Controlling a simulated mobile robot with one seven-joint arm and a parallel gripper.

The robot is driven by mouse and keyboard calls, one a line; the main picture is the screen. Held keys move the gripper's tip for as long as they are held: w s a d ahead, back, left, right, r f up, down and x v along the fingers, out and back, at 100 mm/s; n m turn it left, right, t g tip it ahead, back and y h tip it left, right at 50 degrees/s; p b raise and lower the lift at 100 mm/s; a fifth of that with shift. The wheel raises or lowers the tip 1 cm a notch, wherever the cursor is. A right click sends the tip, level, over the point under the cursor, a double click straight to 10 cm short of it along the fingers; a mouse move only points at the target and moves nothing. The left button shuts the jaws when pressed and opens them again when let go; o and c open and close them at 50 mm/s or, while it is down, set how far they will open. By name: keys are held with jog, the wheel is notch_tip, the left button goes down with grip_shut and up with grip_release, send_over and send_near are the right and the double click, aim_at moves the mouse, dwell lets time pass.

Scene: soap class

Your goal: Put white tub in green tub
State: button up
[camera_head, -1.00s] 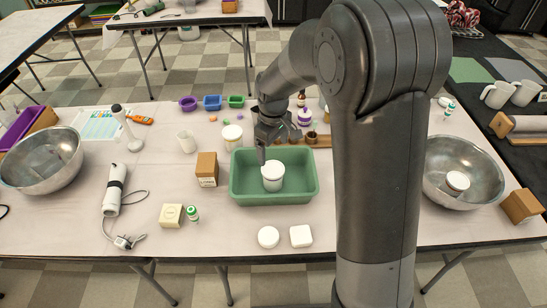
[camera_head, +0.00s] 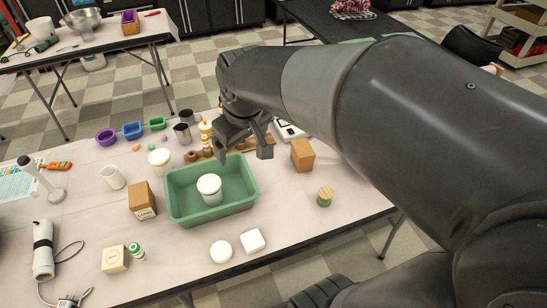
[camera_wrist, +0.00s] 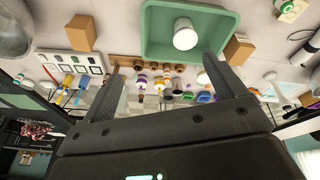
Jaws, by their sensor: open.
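The green tub (camera_head: 180,209) is a rectangular open tray on the table in the head view; it also shows at the top of the wrist view (camera_wrist: 152,30). The white tub (camera_head: 210,194), with a white lid, stands upright inside it, near the middle. In the wrist view the white tub (camera_wrist: 185,36) is inside the green walls. My gripper (camera_head: 242,150) is above the far right rim of the green tub, apart from the white tub. In the wrist view its two fingers (camera_wrist: 172,80) are spread wide with nothing between them.
A brown box (camera_head: 142,200) stands left of the green tub and another brown box (camera_head: 303,155) right of it. Two white soap pieces (camera_head: 221,251) lie in front. Bottles, cups and small coloured tubs (camera_head: 132,130) stand behind. The table's front right is mostly clear.

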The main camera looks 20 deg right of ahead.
jog(key=s+d+r+m+t, duration=0.2)
jog(key=s+d+m, duration=0.1)
jog(key=s, duration=0.8)
jog(key=shift+s+d+r+m, duration=0.25)
jog(key=shift+d+m, duration=0.15)
jog(key=shift+m, duration=0.3)
jog(key=shift+o, duration=0.3)
jog(key=shift+o, duration=0.9)
